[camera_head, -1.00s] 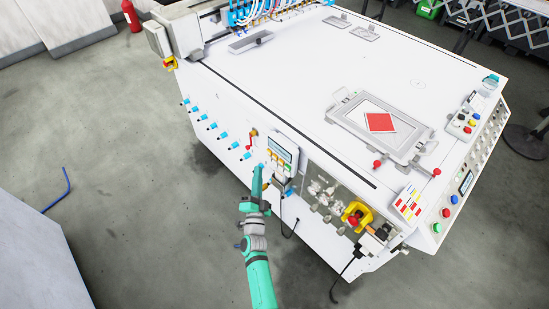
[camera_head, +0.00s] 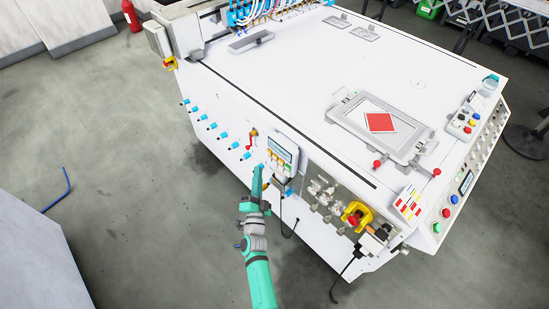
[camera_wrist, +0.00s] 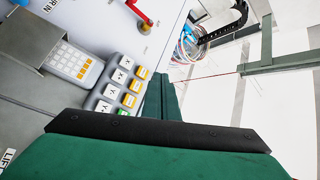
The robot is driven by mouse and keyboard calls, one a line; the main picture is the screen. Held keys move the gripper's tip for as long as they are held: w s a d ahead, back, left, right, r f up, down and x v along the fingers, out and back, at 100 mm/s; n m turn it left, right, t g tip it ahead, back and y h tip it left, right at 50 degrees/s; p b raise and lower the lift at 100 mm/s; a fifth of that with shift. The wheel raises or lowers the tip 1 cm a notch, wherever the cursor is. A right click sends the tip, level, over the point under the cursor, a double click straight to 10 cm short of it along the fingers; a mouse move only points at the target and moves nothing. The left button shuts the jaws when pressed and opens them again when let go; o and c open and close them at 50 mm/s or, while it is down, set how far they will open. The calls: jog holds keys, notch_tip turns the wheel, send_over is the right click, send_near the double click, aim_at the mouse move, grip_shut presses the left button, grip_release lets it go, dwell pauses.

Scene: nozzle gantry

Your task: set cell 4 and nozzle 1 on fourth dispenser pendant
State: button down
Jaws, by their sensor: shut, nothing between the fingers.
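A pendant (camera_head: 282,152) with a pale screen and yellow keys is mounted on the near side of the white machine. In the wrist view, a grey key block (camera_wrist: 121,88) carries white lettered keys, a column of yellow keys and a green key at its lower end. My gripper (camera_head: 262,170) is at the pendant's lower left in the head view. In the wrist view my gripper (camera_wrist: 162,82) is shut and empty, with its fingertips just right of the yellow keys. I cannot tell whether they touch. The pendant's screen and any cell or nozzle readings are not legible.
A white keypad (camera_wrist: 75,61) sits in a grey holder left of the key block. A red lever (camera_head: 252,138) and several blue knobs (camera_head: 212,125) are on the machine side. A yellow-collared red button (camera_head: 354,214) is to the right. Open floor lies left.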

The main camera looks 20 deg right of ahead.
aim_at(275, 157)
dwell(0.4)
jog(key=shift+s+a, duration=0.35)
jog(key=shift+a, duration=0.55)
jog(key=shift+s+a, duration=0.3)
jog(key=shift+a, duration=0.6)
jog(key=w+d, duration=0.3)
jog(key=d, duration=0.5)
jog(key=shift+d, duration=0.15)
jog(key=shift+d, duration=0.1)
dwell(1.2)
jog(key=shift+w+d, duration=0.2)
jog(key=shift+d, duration=0.1)
